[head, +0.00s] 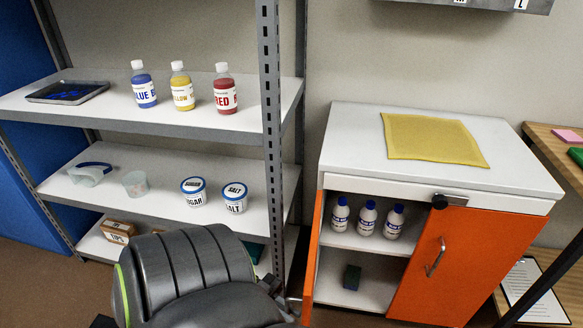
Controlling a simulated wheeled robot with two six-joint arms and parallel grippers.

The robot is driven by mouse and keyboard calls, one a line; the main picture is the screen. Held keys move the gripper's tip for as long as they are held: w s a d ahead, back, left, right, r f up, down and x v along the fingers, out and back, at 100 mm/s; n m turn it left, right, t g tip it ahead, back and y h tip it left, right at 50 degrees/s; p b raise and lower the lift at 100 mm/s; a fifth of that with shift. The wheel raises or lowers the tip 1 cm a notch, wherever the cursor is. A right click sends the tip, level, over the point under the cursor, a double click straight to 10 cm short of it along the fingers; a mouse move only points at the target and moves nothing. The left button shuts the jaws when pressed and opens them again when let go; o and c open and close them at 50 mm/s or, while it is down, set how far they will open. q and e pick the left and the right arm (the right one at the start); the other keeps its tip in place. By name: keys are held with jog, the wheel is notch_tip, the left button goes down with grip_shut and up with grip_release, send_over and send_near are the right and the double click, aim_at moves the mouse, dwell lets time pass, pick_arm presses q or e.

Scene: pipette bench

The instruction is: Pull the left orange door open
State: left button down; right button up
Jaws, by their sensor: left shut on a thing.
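The left orange door (312,262) of the white cabinet stands swung open, seen nearly edge-on at the left of the cabinet opening. My left gripper (284,296) is at the lower outer side of this door, shut on its handle; the grip is small and partly hidden by my arm. The right orange door (432,262) is closed, with a metal handle (435,257). My right gripper is not in view.
The open cabinet side shows several blue-capped white bottles (366,218) on its shelf and a dark green block (352,277) below. A yellow cloth (432,139) lies on the cabinet top. A grey shelving unit (271,130) stands close on the left.

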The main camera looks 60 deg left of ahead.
pick_arm(q)
jog(key=c, duration=1.8)
grip_release()
jog(key=shift+s+a, duration=0.15)
jog(key=shift+a, duration=0.1)
jog(key=shift+b+v, duration=3.35)
jog(key=shift+v, duration=5.1)
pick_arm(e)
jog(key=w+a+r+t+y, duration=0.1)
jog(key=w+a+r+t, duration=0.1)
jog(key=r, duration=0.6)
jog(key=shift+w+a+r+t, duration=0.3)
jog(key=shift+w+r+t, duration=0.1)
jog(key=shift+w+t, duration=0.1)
